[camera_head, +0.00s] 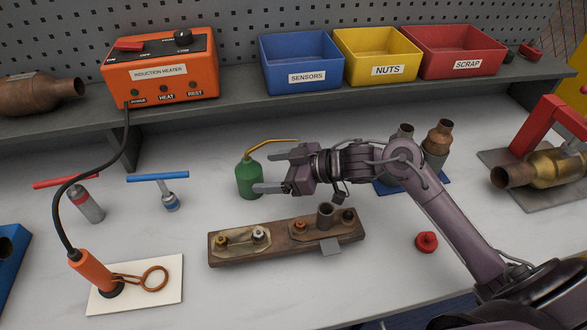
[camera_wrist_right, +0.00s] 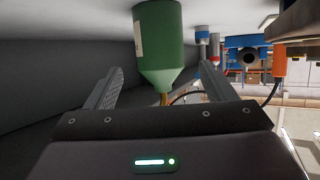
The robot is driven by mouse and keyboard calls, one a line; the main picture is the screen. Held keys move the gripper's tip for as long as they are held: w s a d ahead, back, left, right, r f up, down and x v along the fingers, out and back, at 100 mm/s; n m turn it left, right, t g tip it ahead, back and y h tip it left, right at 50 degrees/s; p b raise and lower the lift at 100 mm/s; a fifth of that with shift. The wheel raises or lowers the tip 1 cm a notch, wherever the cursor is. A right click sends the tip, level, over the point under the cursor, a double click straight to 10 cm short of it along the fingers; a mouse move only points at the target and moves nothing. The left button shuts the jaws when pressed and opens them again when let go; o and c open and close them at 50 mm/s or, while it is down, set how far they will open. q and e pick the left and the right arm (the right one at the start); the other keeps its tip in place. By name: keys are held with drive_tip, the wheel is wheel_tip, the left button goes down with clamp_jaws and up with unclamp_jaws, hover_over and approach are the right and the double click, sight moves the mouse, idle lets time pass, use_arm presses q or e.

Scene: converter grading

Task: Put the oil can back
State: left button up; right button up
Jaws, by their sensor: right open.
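The oil can (camera_head: 249,178) is a green bottle with a thin yellow spout, standing upright on the white bench, left of my right gripper (camera_head: 264,171). The right gripper is open, with its fingers pointing left towards the can. In the right wrist view the green can (camera_wrist_right: 159,45) appears upside down between the two open fingers (camera_wrist_right: 157,90), at or just beyond the fingertips. I cannot tell whether a finger touches it. My left gripper is not in view.
A wooden block with fittings (camera_head: 285,240) lies in front of the can. An orange induction coil (camera_head: 97,272) on a white pad and two T-handled tools (camera_head: 170,200) are to the left. A red knob (camera_head: 427,242) is at right. Bins (camera_head: 300,90) and a heater (camera_head: 160,85) stand on the shelf.

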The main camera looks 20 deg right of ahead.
drive_tip(key=v, duration=0.6)
drive_tip(key=shift+s+d, duration=0.2)
drive_tip(key=shift+r, duration=0.1)
